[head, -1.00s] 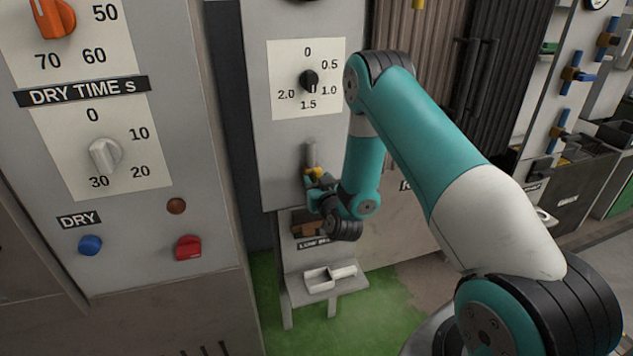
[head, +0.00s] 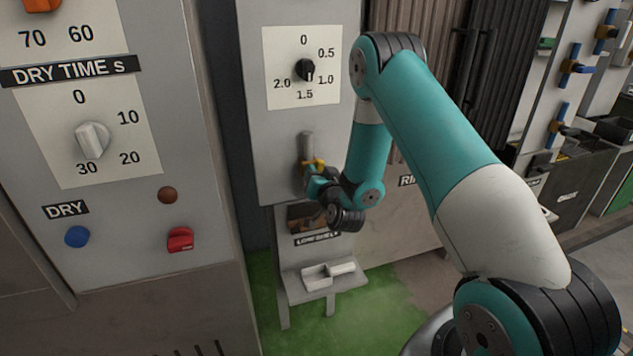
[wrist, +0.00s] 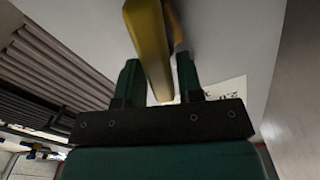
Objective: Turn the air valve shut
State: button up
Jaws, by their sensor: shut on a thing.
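The air valve is on the lower part of the grey panel, with a grey pipe (head: 307,146) above a yellow lever (head: 313,163). In the wrist view the yellow lever (wrist: 150,48) runs between the two green fingers. My gripper (head: 311,178) is shut on the lever, and it also shows in the wrist view (wrist: 158,82). My gripper and wrist partly hide the valve in the head view, so the lever's exact angle is hard to tell.
A black dial (head: 306,70) sits above the valve. A small shelf (head: 301,291) with a white tray (head: 318,274) stands below. A cabinet with a DRY TIME knob (head: 92,140) is close on the left. Green floor (head: 370,318) is clear below.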

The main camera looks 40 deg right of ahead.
jog(key=m+b, duration=0.3)
jog(key=shift+s+d+f+m, duration=0.1)
jog(key=shift+d+f+m, duration=0.15)
jog(key=shift+f+m, duration=0.15)
jog(key=m+b, duration=0.2)
jog(key=m, duration=0.1)
jog(key=shift+d+f+m, duration=0.1)
jog(key=shift+m, duration=0.2)
jog(key=m, duration=0.1)
jog(key=m+b, duration=0.1)
jog(key=m, duration=0.1)
jog(key=shift+s+d+f+m+b, duration=0.1)
jog(key=shift+f+m+b, duration=0.05)
jog(key=shift+m+b, duration=0.15)
jog(key=shift+f+m+b, duration=0.15)
jog(key=shift+m+b, duration=0.25)
jog(key=shift+m, duration=1.1)
jog(key=o, duration=0.7)
jog(key=shift+o, duration=0.2)
